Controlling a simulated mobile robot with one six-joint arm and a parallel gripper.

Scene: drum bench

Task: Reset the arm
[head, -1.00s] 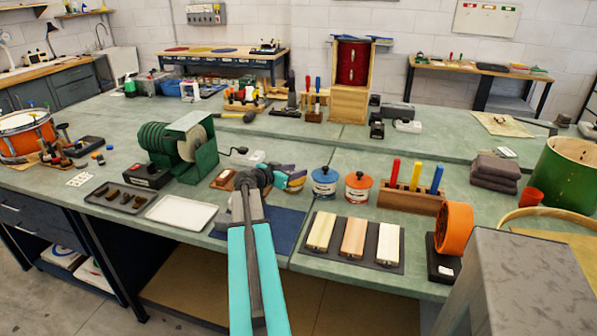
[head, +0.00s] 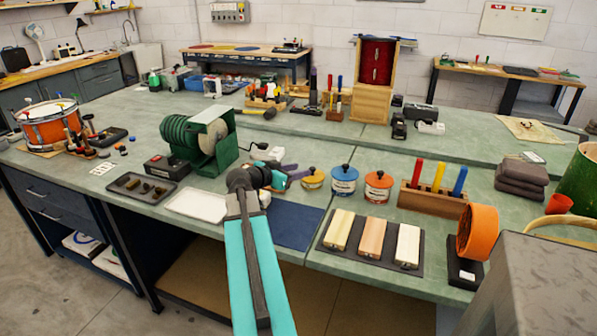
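My arm (head: 255,275), teal with dark joints, reaches up from the bottom of the head view over the front edge of the green bench (head: 350,165). Its far end lies over the bench between the white tray and the blue mat. My gripper seems to be at or behind the dark wrist, in front of a yellow tin (head: 313,179). Its fingers cannot be made out, so neither their opening nor anything between them can be told.
Near the arm are a white tray (head: 190,206), a blue mat (head: 293,232), a green grinder (head: 208,142), blue-lidded (head: 344,180) and orange-lidded (head: 378,186) tins, and wooden blocks on a dark mat (head: 350,257). An orange ring (head: 479,233) stands at right.

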